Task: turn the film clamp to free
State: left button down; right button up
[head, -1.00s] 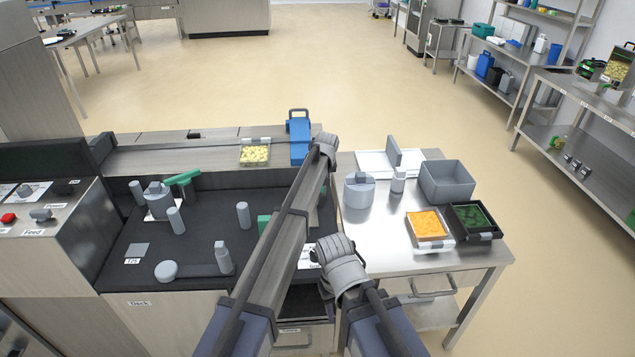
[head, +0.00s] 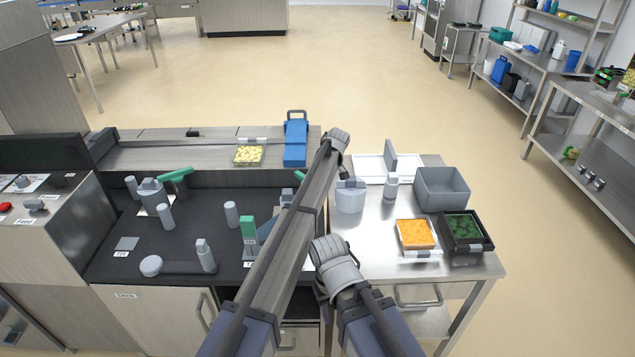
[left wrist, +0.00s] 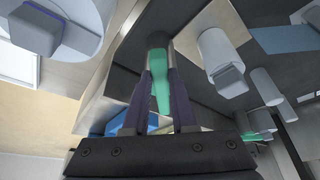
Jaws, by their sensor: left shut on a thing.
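In the left wrist view my left gripper (left wrist: 161,85) is shut on a green handle (left wrist: 158,62), which I take to be the film clamp's. The handle stands between the two dark fingers, and its far end meets a dark surface. In the head view my left forearm hides the jaws and most of this spot. A small green piece (head: 300,174) shows beside the arm, and a green upright block (head: 248,228) stands left of it; I cannot tell which is held. My right arm ends in a grey wrist (head: 335,262); its jaws are hidden.
Grey posts (head: 232,213) and a green lever (head: 175,174) stand on the dark deck (head: 190,235). A blue piece (head: 295,145) and a tray of yellow food (head: 249,155) are behind. A round pot (head: 350,197), grey bin (head: 444,188) and food trays occupy the right table.

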pick_arm(q)
jog(key=shift+d, duration=0.1)
dwell(0.5)
jog(key=c, duration=0.7)
grip_release()
